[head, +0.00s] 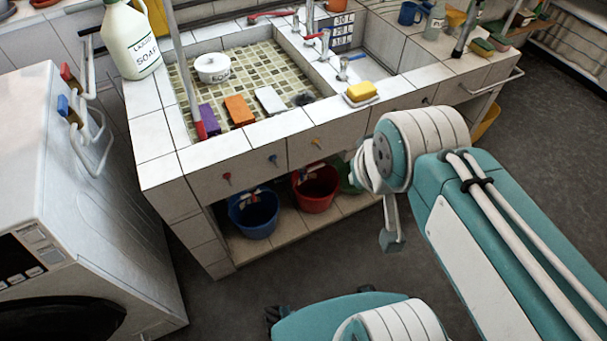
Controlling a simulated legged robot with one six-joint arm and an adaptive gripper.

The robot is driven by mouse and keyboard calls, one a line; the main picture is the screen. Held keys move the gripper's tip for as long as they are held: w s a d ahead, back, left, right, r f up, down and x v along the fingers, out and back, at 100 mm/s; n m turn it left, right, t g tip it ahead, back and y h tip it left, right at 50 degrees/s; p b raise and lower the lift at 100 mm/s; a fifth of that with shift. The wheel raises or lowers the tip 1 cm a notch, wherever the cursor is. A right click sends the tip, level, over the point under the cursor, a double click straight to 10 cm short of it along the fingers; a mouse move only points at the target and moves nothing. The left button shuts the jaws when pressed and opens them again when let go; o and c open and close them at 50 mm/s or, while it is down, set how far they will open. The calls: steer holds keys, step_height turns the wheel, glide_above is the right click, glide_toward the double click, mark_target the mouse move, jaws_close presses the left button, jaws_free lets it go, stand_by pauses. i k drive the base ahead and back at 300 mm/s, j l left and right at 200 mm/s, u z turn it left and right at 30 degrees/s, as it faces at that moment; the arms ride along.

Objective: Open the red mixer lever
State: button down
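A faucet (325,45) stands on the divider between the two basins of the tiled sink, with a small red lever (314,36) at its top. Another red handle or pipe (268,15) reaches left at the back of the sink; at this size I cannot tell which of the two red parts is the mixer lever. My arm comes in from the lower right, in front of the sink. The grey end (390,238) hanging below its wrist seems to be part of my gripper, apart from both red parts. Its fingers are mostly hidden, and their opening is unclear.
The left basin (265,62) holds a white pot (214,68) and several coloured blocks. A yellow sponge (361,91) lies on the front rim. A soap jug (131,40) stands at the left corner. A blue bucket (254,216) and a red bucket (316,190) sit underneath.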

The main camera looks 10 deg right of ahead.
mark_target(325, 33)
steer(key=i+l, duration=0.35)
steer(key=i, duration=0.15)
steer(key=i+l+u, duration=0.1)
steer(key=i+l, duration=0.3)
steer(key=i, duration=0.1)
